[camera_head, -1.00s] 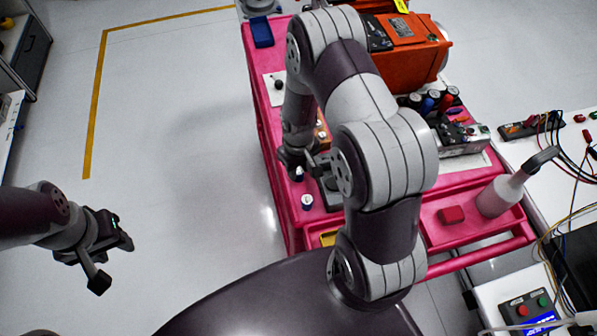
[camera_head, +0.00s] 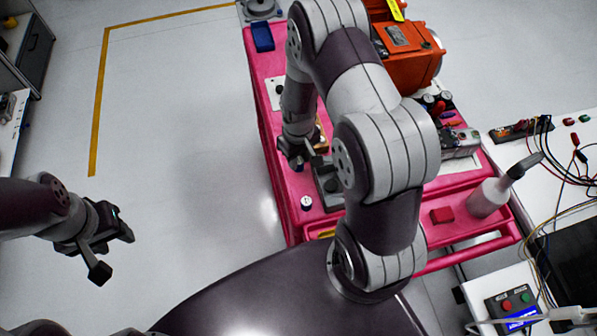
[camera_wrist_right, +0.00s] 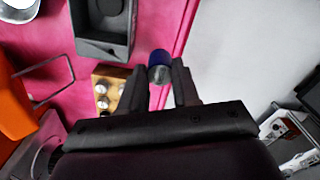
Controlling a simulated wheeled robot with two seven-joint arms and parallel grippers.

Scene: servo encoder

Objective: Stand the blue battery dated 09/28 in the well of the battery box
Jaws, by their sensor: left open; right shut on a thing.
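My right gripper (camera_head: 296,161) is shut on a blue-topped battery (camera_wrist_right: 160,66), which sits between the fingertips (camera_wrist_right: 160,76) in the right wrist view. Its date cannot be read. The dark grey battery box (camera_head: 328,186) stands on the pink cart, just right of and nearer than the gripper in the head view. In the wrist view the box (camera_wrist_right: 104,46) is up and left of the battery, apart from it. My left gripper (camera_head: 112,250) is open and empty over the floor at the left.
A wooden block (camera_wrist_right: 112,82) with round silver pieces is close to the gripper. An orange machine (camera_head: 408,62), a spray bottle (camera_head: 488,198) and a red block (camera_head: 442,215) are further right.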

